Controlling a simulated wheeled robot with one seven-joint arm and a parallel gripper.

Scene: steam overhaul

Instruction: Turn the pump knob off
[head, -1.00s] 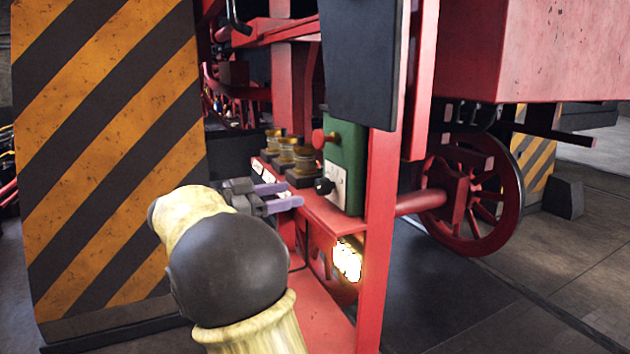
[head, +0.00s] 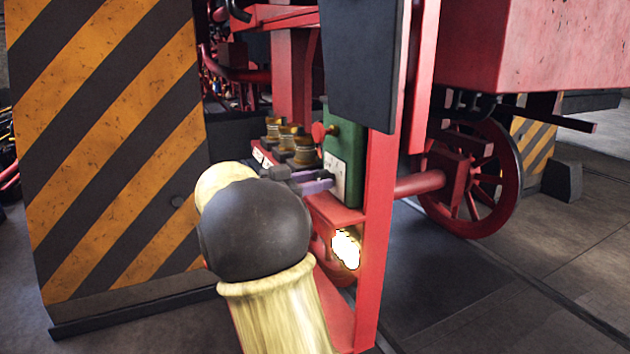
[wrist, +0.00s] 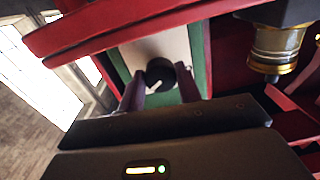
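The pump knob (wrist: 160,73) is a round black knob with a white pointer mark, on a pale plate (wrist: 152,50) on the front of a green box (head: 346,140). In the head view the knob is hidden behind my gripper (head: 318,181). In the wrist view my gripper (wrist: 160,84) is open. Its two purple fingers stand on either side of the knob, with narrow gaps showing. I cannot tell whether the fingertips reach past the knob's face.
A red handle (head: 321,133) sticks out from the green box. Several brass fittings (head: 285,143) stand to its left. A red post (head: 378,230) rises at its right, with a dark panel (head: 361,60) above. A striped pillar (head: 110,150) stands at left. A lamp (head: 346,249) glows below.

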